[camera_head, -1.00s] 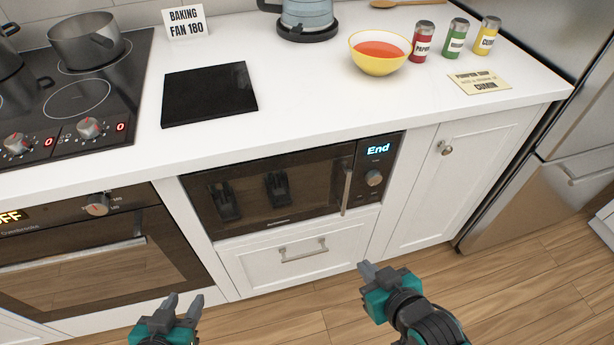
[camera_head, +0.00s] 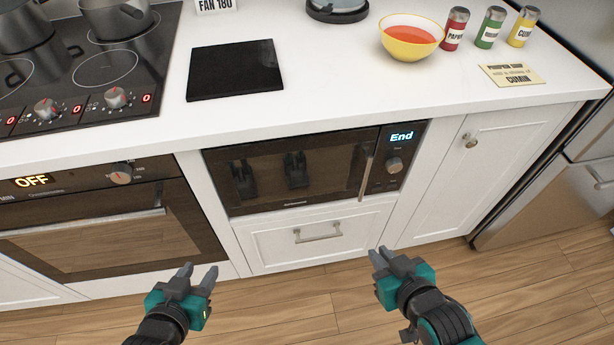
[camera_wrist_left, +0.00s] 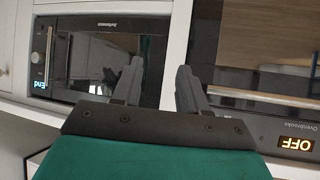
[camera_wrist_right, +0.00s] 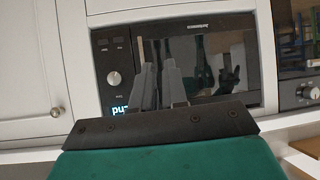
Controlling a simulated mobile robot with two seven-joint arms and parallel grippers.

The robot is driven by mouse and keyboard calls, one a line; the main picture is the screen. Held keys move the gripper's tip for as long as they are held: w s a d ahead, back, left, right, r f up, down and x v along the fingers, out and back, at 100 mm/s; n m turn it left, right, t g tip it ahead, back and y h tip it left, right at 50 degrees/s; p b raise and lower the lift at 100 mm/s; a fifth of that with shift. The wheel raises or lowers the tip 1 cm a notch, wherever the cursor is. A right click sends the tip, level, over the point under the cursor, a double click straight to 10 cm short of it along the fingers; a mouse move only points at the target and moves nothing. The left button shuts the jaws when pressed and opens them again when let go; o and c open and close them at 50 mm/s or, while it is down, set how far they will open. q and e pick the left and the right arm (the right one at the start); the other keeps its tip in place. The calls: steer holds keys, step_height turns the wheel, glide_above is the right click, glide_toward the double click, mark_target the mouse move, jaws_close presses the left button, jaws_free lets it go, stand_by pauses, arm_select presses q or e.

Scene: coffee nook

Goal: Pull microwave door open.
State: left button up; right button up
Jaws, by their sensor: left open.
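The microwave (camera_head: 290,168) is built in under the counter, its dark glass door shut and its display reading "End". Its vertical metal handle (camera_head: 366,178) is at the door's right edge. The microwave also shows upside down in the left wrist view (camera_wrist_left: 105,58) and the right wrist view (camera_wrist_right: 212,68). My left gripper (camera_head: 197,272) is open and empty, below and left of the microwave, apart from it. My right gripper (camera_head: 388,255) is empty, below the handle and apart from it; its fingers look close together, and whether they are shut is unclear.
A white drawer (camera_head: 320,236) lies below the microwave, an oven (camera_head: 100,225) to its left and a cabinet door (camera_head: 475,170) to its right. A bowl of orange soup (camera_head: 411,38) and a black board (camera_head: 235,70) are on the counter. The wood floor in front is clear.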

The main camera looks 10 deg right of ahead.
steer(key=shift+o, duration=0.8)
steer(key=shift+f, duration=0.2)
steer(key=shift+o, duration=0.5)
steer(key=w+d+t+b, duration=0.1)
steer(key=b, duration=0.2)
steer(key=w+f+t+b, duration=0.1)
steer(key=w+b, duration=0.1)
steer(key=b, duration=0.1)
steer(key=w+d+f+t+y+b, duration=0.1)
steer(key=b, duration=0.2)
steer(key=shift+w+d, duration=0.3)
steer(key=shift+w, duration=0.05)
arm_select(q)
steer(key=w+d+f+h+b, duration=0.1)
steer(key=d+f+b, duration=0.2)
steer(key=f+b, duration=0.6)
step_height(320, 180, down, 4)
steer(key=shift+w+d+r, duration=0.1)
steer(key=shift+w+d, duration=0.25)
steer(key=shift+d, duration=0.05)
arm_select(e)
steer(key=w+a+r+t+y, duration=0.1)
steer(key=w+r+t+y, duration=0.1)
steer(key=w, duration=1.4)
steer(key=shift+r+n+t, duration=0.3)
steer(key=shift+r+t, duration=0.05)
steer(key=shift+t, duration=0.45)
jaws_close()
